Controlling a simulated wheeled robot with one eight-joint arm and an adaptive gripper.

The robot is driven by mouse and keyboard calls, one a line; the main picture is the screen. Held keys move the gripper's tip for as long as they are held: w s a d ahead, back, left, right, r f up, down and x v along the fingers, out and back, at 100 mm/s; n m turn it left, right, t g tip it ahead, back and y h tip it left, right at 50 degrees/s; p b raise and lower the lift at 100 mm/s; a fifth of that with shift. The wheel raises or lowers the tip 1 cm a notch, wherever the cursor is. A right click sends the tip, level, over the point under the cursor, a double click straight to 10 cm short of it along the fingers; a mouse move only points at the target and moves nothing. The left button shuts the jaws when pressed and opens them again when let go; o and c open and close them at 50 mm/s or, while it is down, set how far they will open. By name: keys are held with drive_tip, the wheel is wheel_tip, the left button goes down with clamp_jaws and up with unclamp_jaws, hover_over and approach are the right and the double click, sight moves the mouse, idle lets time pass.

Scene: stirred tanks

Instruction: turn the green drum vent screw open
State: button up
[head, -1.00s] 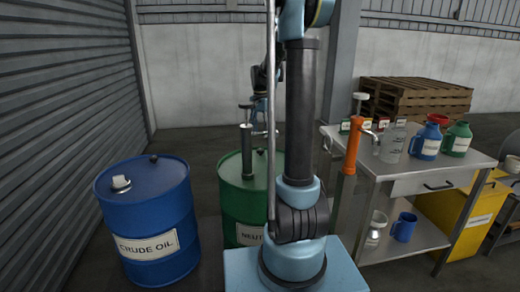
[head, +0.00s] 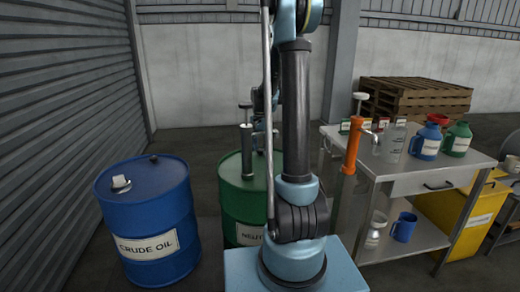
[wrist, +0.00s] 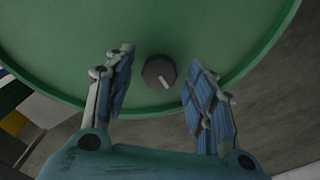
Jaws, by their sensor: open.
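The green drum (head: 232,196) stands behind my arm in the head view, its label partly hidden. Its green top (wrist: 200,30) fills much of the wrist view. The vent screw (wrist: 160,72) is a small dark round knob with a pale mark, near the drum's rim. My gripper (wrist: 158,80) is open in the wrist view, one finger on each side of the screw, with gaps showing on both sides. I cannot tell how far its tips are above the drum top. In the head view my arm hides the gripper and the screw.
A blue drum (head: 150,205) labelled crude oil stands at left. A grey hand pump (head: 246,140) rises from the green drum. A steel table (head: 440,163) with an orange pump (head: 353,145), bottles and jugs stands at right. Pallets (head: 415,95) lie behind it.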

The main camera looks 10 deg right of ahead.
drive_tip(key=c, duration=1.1)
drive_tip(key=shift+n, duration=0.4)
drive_tip(key=n, duration=0.3)
drive_tip(key=shift+n, duration=0.4)
drive_tip(key=n, duration=1.3)
drive_tip(key=shift+n, duration=0.3)
